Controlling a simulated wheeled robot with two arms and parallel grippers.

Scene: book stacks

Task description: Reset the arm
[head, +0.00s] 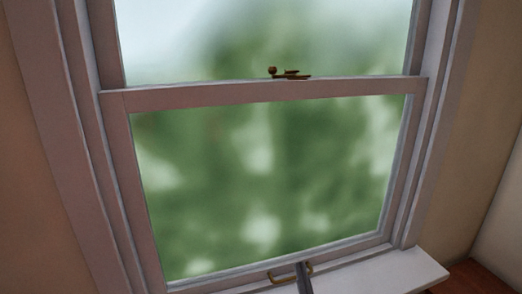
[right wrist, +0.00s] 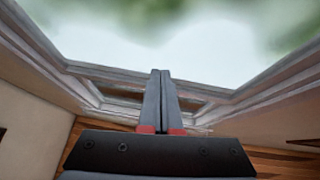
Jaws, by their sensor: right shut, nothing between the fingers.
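My right gripper (right wrist: 160,75) is shut and empty in the right wrist view, its two dark fingers together and pointing toward the window. In the head view the tip of my right gripper (head: 302,268) shows at the bottom edge, in front of the lower part of the window (head: 262,95). It overlaps the brass handle (head: 283,277) on the lower sash in the picture; I cannot tell whether it touches it. My left gripper is not in view.
A brass latch (head: 290,74) sits on the meeting rail. A white window sill (head: 385,275) runs along the bottom right, with a brown wooden surface (head: 475,277) beyond it. Beige walls stand on both sides of the window frame.

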